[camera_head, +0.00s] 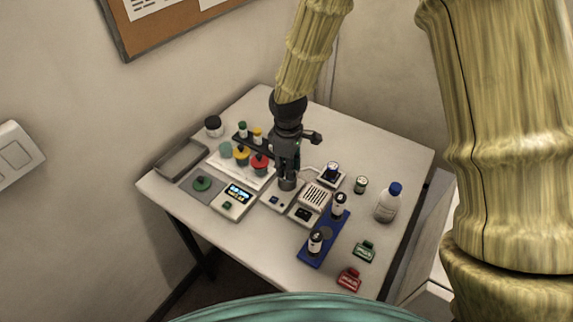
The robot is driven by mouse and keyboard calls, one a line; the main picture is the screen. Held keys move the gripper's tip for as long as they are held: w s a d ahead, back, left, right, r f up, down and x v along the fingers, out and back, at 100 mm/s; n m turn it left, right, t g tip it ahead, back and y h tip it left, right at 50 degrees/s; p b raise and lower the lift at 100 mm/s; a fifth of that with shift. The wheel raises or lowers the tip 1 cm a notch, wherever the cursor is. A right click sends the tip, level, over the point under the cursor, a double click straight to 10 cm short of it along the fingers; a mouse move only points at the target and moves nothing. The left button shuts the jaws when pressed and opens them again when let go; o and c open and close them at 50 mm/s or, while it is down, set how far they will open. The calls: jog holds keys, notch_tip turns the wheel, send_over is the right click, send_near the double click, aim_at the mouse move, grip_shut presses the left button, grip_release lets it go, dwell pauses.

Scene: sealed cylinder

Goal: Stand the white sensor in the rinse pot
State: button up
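My gripper (287,172) points down over the middle of the table, at a small grey cylinder (288,184) on a pale device. Its fingers are small and dark here; I cannot tell whether they are open or closed on that cylinder. I cannot pick out the white sensor or the rinse pot for certain. Two dark-topped cylinders with white bands, a rear one (339,205) and a front one (315,242), stand upright in a blue rack (309,259). A small pale unit (331,175) with a dark-topped round item and a white cable stands right of my gripper.
A meter (235,201), green knob (202,184), teal, yellow and red-topped items (260,163) and grey tray (182,159) are left. A slotted white box (317,196), blue-capped bottle (388,203), green (364,251) and red (349,279) items are right. The far right table corner is clear.

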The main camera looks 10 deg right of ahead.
jog(key=o, duration=0.3)
jog(key=shift+s+r, duration=0.1)
jog(key=shift+s, duration=0.05)
jog(key=shift+o, duration=0.5)
jog(key=shift+w+f, duration=0.65)
jog(key=shift+w, duration=0.3)
jog(key=shift+s+r, duration=0.45)
jog(key=shift+s, duration=0.1)
jog(key=shift+w+r+b, duration=0.4)
jog(key=shift+r+b, duration=0.1)
jog(key=shift+r, duration=0.2)
jog(key=shift+s+r+b, duration=0.15)
jog(key=shift+r+b, duration=0.6)
jog(key=shift+r, duration=1.8)
jog(key=shift+s+r+b, duration=0.1)
jog(key=shift+r+b, duration=0.65)
jog(key=shift+r, duration=1.8)
